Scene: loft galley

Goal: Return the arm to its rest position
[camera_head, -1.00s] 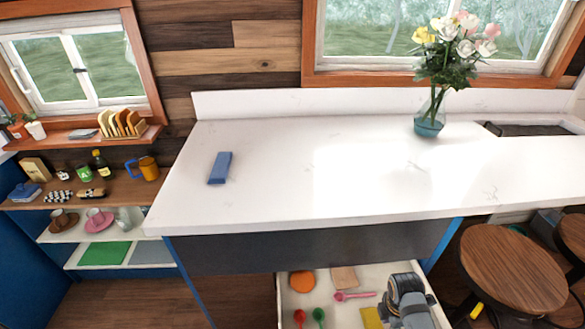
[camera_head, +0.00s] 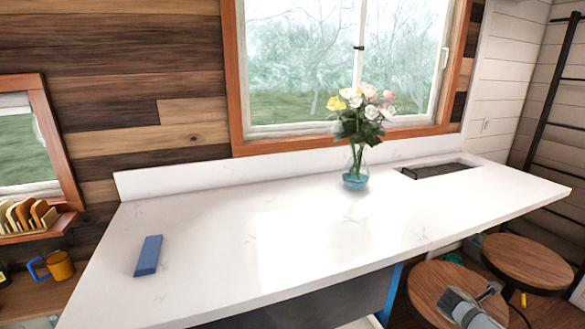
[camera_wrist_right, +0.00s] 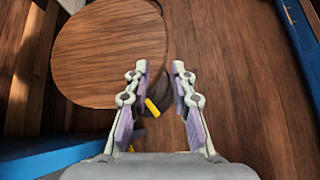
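My right gripper (camera_head: 486,294) shows at the lower right of the head view, in front of a round wooden stool. In the right wrist view the right gripper (camera_wrist_right: 159,68) has its two fingers apart with nothing between them. It points down toward the stool seat (camera_wrist_right: 108,50) and the wooden floor. My left gripper is in neither view.
The white counter (camera_head: 300,245) holds a blue block (camera_head: 148,256), a glass vase (camera_head: 355,180) of flowers and a sink (camera_head: 438,170). Two round stools (camera_head: 430,288) (camera_head: 530,262) stand at its right. An orange mug (camera_head: 60,266) and toast rack (camera_head: 28,217) are at left.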

